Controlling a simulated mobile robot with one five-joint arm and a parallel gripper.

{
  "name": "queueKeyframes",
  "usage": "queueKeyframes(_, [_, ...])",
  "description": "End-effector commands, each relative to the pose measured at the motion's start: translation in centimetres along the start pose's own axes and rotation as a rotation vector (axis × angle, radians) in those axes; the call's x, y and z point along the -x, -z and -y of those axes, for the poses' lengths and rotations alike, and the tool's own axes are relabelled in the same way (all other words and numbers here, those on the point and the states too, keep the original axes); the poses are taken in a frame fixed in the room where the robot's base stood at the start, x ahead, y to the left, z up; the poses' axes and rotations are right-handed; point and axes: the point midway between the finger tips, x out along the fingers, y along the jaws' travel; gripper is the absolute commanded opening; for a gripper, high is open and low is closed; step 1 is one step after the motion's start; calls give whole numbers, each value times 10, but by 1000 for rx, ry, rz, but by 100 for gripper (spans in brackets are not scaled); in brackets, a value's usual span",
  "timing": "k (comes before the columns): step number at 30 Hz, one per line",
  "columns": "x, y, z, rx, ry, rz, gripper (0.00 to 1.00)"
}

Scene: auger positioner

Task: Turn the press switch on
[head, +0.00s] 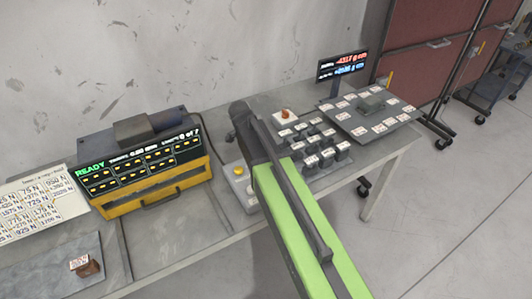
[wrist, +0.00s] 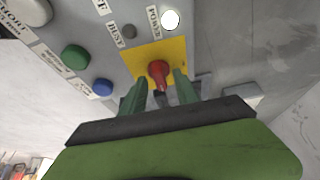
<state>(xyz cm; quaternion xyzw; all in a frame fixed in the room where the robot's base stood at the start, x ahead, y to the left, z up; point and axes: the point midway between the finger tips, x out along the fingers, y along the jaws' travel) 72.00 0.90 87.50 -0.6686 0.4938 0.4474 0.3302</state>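In the wrist view a red rotary switch (wrist: 158,72) sits on a yellow square plate (wrist: 138,62) on a grey panel. A label reading POWER and a bright white round lamp (wrist: 170,20) are just above it. My gripper (wrist: 161,79) is open, its two green fingers on either side of the red switch's near end. Gaps show between the fingers and the switch, and nothing is held. In the head view my green arm reaches over the bench, and its dark end hides the red switch.
A green button (wrist: 75,57), a blue button (wrist: 103,87) and a small dark BUSY lamp (wrist: 128,31) are left of the switch. In the head view a yellow-black unit reading READY (head: 150,175) stands left, several small labelled blocks (head: 312,142) and a display (head: 342,65) right.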

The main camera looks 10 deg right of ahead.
Motion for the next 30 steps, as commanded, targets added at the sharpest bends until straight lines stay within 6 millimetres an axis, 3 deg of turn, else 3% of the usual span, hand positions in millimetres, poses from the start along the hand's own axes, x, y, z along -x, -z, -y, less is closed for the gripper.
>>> queueKeyframes(5, [9,2,0,1,0,-1,36])
queueKeyframes(21, [136,5,0,1,0,0,36])
queueKeyframes(25, [159,3,0,0,0,0,36])
queueKeyframes(30, [173,2,0,0,0,0,36])
